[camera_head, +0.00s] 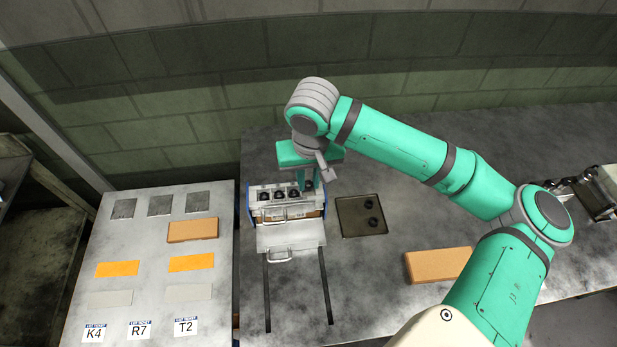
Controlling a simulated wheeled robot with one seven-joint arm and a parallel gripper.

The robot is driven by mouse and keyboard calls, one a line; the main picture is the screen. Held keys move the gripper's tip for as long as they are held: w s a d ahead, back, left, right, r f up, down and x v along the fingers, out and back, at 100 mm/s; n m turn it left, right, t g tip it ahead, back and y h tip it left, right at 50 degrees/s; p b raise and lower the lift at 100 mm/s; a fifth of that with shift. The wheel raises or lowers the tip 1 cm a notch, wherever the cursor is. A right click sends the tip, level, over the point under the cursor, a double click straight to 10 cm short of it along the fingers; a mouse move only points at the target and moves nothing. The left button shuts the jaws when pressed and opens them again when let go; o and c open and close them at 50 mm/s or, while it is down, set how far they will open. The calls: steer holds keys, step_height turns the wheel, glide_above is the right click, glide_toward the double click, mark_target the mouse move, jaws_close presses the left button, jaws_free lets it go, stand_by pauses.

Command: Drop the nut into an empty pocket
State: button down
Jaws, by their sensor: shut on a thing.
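My gripper (309,183) points down over the right end of the pocket row on a pale metal unit (290,243). It is shut on a small dark nut (308,187), which is partly hidden by the fingers. To its left, several dark pockets or nuts (279,195) sit in a row along the unit's top; at this size I cannot tell which pockets are empty. Whether the held nut is inside the rightmost pocket or just above it is unclear. A dark square tray (349,228) to the right holds two dark nuts (371,213).
A drawer-like front with handles (280,255) and two dark rails (267,295) extend toward the front. An orange-brown block (438,265) lies to the right. A left table (120,230) bears coloured plates and cards marked K4, R7 and T2. Dark parts (568,188) lie far right.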

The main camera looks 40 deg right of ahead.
steer(key=shift+f, duration=0.5)
steer(key=c, duration=1.5)
jaws_free()
steer(key=shift+c, duration=0.2)
steer(key=shift+r, duration=0.1)
step_height(320, 180, up, 11)
steer(key=s, duration=0.1)
steer(key=shift+s+a+f, duration=0.15)
steer(key=shift+a+f, duration=0.05)
steer(key=shift+a, duration=0.05)
